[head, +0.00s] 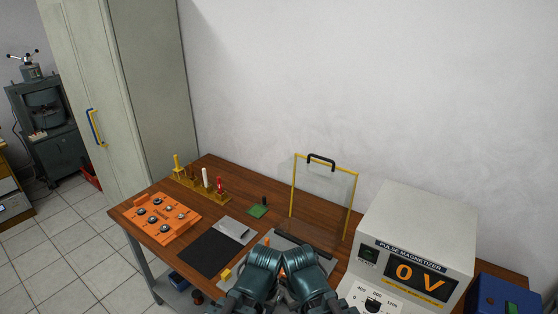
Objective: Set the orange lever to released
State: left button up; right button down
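I cannot make out the orange lever or its position for sure. A small orange bit (267,241) shows at the edge of a dark plate (296,239) below the clear guard (321,197). Another orange patch (283,269) shows between my two teal arms, which cover that part of the table. The guard has a yellow frame and a black handle and stands upright. No fingers of my left or right gripper can be seen; only teal arm links show at the bottom centre.
A pulse magnetizer (424,225) reading 0 V stands at right, beside a blue box (503,294). On the table's left are an orange block with several knobs (162,218), a yellow rack of tools (201,187), a black mat (210,253) and a green piece (257,211).

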aim_at(267, 239)
jog(key=k+j+z, duration=0.1)
jog(key=j, duration=0.3)
jog(key=i+j, duration=0.25)
jog(key=j, duration=0.15)
jog(key=i+j+u, duration=0.1)
jog(key=i+j, duration=0.2)
jog(key=j, duration=0.15)
